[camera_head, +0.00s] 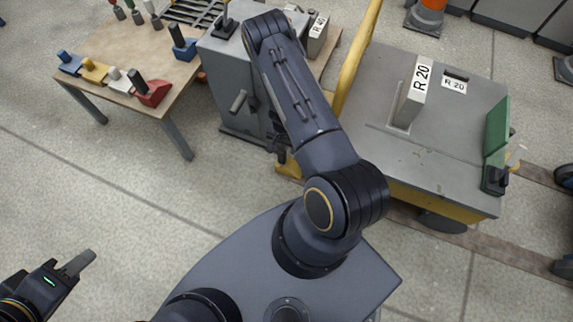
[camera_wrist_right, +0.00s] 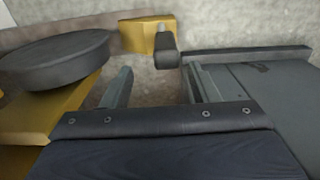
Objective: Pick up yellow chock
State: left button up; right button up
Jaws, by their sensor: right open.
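A yellow chock (camera_head: 95,73) with a stubby handle sits on the wooden table at the upper left, between a blue chock (camera_head: 70,64) and a whitish one (camera_head: 118,82). My right gripper (camera_head: 279,152) is low beside the grey cabinet, away from that table and partly hidden by its own arm. In the right wrist view its two fingers (camera_wrist_right: 157,87) are apart with nothing between them. Beyond them is a yellow block (camera_wrist_right: 146,34) with a dark stub; I cannot tell whether it is a chock. My left gripper (camera_head: 75,264) is at the lower left over bare floor, its opening unclear.
A red chock (camera_head: 153,94) with a dark handle sits at the table's near corner. A grey cart top (camera_head: 455,130) with an R 20 block and yellow rail fills the right. A dark round disc (camera_wrist_right: 55,60) is beside the right gripper. The floor at left is clear.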

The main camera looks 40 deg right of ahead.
aim_at(282, 151)
jog(key=f, duration=0.1)
jog(key=f+b, duration=0.1)
jog(key=f, duration=0.1)
jog(key=f+b, duration=0.1)
jog(key=f, duration=0.1)
jog(key=shift+w+a+f, duration=0.15)
jog(key=shift+w+a, duration=0.15)
jog(key=shift+w, duration=0.05)
jog(key=shift+c, duration=0.3)
grip_shut()
